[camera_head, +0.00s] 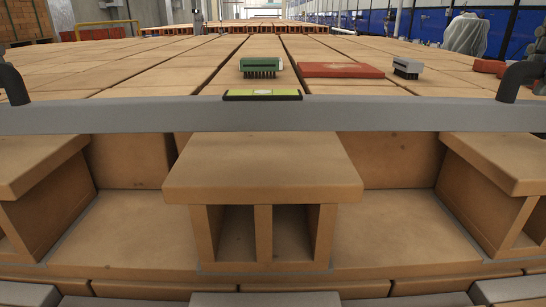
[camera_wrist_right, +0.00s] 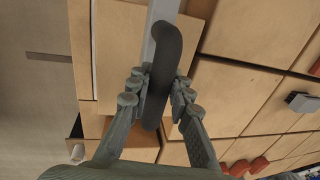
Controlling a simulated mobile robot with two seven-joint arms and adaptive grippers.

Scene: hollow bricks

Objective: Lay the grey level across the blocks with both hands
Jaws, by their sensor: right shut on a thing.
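The grey level (camera_head: 270,116) spans the whole width of the head view, nearly horizontal, with a yellow-green vial (camera_head: 262,94) at its middle and a dark handle near each end. My right gripper (camera_head: 540,70) shows at the right edge of the head view. In the right wrist view my right gripper (camera_wrist_right: 157,88) is shut around the dark handle (camera_wrist_right: 165,60), a finger on each side. The left handle (camera_head: 12,85) is cut by the frame edge; my left gripper is not seen.
On the brick surface behind the level lie a green brush (camera_head: 261,67), a flat red block (camera_head: 340,70) and a small grey brush (camera_head: 408,68). Red pieces (camera_head: 489,66) lie near the right gripper. Bare brick tops extend behind.

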